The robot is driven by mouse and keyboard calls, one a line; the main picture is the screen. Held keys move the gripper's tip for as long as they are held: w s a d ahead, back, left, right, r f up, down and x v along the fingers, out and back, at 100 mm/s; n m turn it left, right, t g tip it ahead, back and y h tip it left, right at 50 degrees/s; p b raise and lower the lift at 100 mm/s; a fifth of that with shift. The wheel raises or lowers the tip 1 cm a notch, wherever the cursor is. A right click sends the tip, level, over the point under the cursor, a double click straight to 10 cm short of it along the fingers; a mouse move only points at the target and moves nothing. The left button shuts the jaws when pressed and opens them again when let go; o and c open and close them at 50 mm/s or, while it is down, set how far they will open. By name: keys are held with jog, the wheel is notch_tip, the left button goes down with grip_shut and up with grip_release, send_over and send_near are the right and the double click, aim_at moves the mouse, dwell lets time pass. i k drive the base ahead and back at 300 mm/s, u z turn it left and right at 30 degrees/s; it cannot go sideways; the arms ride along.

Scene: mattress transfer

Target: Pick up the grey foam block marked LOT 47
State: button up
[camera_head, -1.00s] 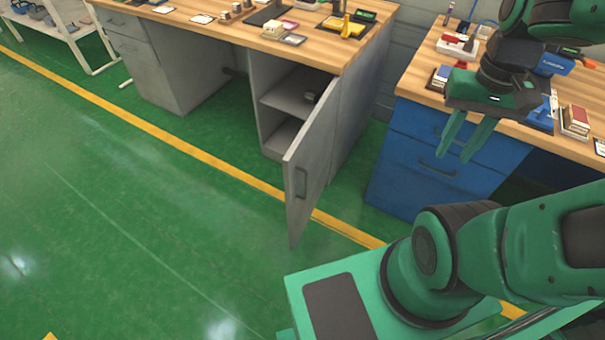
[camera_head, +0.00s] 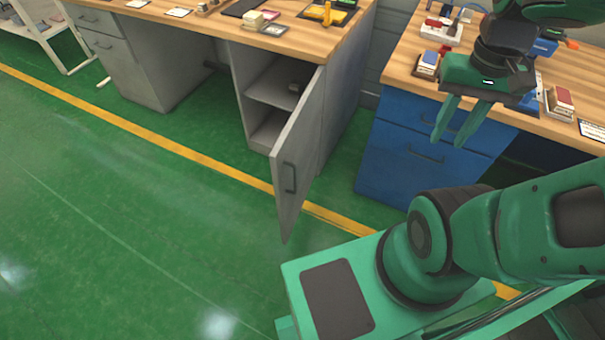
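I cannot pick out a grey foam block marked LOT 47, and no such lettering is readable. Small pale blocks (camera_head: 253,20) sit on the left wooden desk (camera_head: 190,29), too small to identify. A small dark item (camera_head: 296,88) is on the shelf inside the open grey cabinet. My gripper (camera_head: 448,141) hangs at the upper right, pointing down, in front of the blue drawer unit. Its two green fingers are apart, with nothing visible between them.
The grey cabinet door (camera_head: 299,165) stands open into the floor area. The blue drawers (camera_head: 425,145) are under the right desk, which carries several small stacks (camera_head: 558,101). A white rack (camera_head: 50,36) stands at far left. The green floor (camera_head: 130,220) is clear.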

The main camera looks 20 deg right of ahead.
aim_at(296, 87)
jog(key=u, duration=1.5)
jog(key=i, duration=3.55)
jog(key=z, duration=0.2)
